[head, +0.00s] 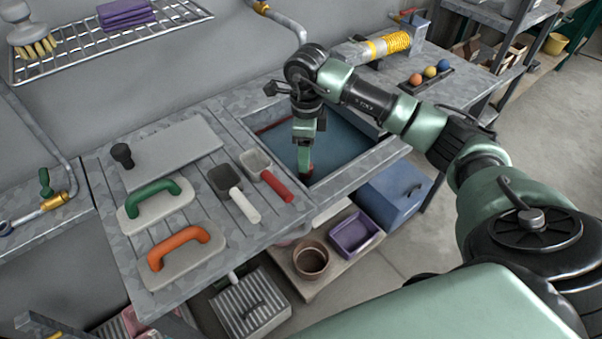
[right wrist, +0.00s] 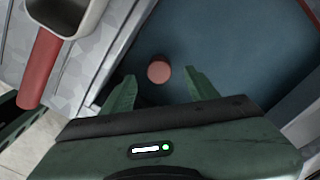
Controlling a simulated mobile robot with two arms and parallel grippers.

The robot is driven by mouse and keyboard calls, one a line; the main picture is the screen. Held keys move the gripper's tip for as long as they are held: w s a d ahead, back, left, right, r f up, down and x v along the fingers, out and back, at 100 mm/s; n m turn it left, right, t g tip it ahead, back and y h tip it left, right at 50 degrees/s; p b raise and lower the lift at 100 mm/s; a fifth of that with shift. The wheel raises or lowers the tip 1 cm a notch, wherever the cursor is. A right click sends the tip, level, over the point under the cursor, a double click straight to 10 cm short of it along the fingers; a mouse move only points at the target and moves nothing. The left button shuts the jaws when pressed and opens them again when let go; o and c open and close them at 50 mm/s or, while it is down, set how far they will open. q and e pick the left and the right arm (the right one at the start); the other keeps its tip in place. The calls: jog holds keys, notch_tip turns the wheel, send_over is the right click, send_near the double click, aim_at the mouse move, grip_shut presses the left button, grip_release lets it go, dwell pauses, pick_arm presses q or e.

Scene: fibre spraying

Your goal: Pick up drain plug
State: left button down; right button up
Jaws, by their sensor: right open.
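A round, reddish drain plug (right wrist: 159,72) lies on the dark blue floor of the sink basin (head: 345,142) and appears between my fingertips in the right wrist view. My right gripper (right wrist: 160,76) is open and points down into the basin, its fingers either side of the plug in the picture. How far the tips are above the plug is hard to tell. In the head view the right gripper (head: 305,172) hides most of the plug. My left gripper is in neither view.
Two scoops, one with a white handle (head: 244,206) and one with a red handle (head: 277,186), lie left of the basin. Floats with green (head: 152,198) and orange (head: 179,243) handles lie further left. The basin's metal rim (head: 362,170) surrounds the gripper.

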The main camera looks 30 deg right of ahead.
aim_at(306, 176)
jog(key=shift+s+f, duration=0.2)
jog(key=shift+f, duration=0.3)
jog(key=shift+s+f+p, duration=0.15)
jog(key=shift+f+p, duration=0.3)
jog(key=shift+f, duration=0.45)
jog(key=f, duration=0.3)
jog(key=shift+w+f+p, duration=0.25)
jog(key=shift+p, duration=0.1)
jog(key=shift+f, duration=0.15)
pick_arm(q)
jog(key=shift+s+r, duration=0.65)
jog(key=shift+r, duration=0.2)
pick_arm(e)
grip_shut()
